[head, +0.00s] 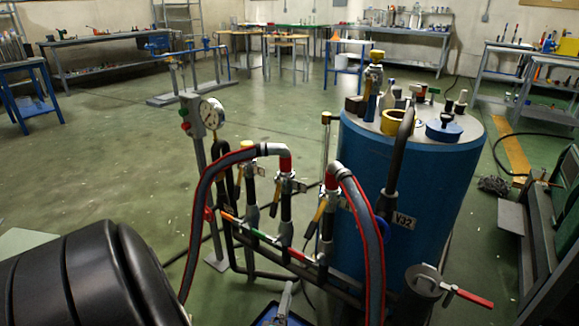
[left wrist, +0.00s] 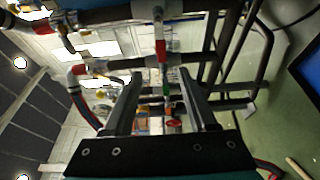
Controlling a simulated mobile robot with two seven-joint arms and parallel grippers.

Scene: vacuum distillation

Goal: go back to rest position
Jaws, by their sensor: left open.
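My left gripper (left wrist: 160,80) shows in the left wrist view with its two dark fingers apart. I see nothing held between them; pipework with red and green bands shows behind the gap. A black rounded part of my own body fills the lower left of the head view. I cannot make out the left fingertips there. My right gripper is in neither view.
The blue tank (head: 400,185) stands at centre right, with several fittings on top. Left of it are the valve manifold (head: 284,215), curved hoses (head: 202,205) and a pressure gauge (head: 211,112). Benches line the far walls. The green floor (head: 110,150) at left is mostly clear.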

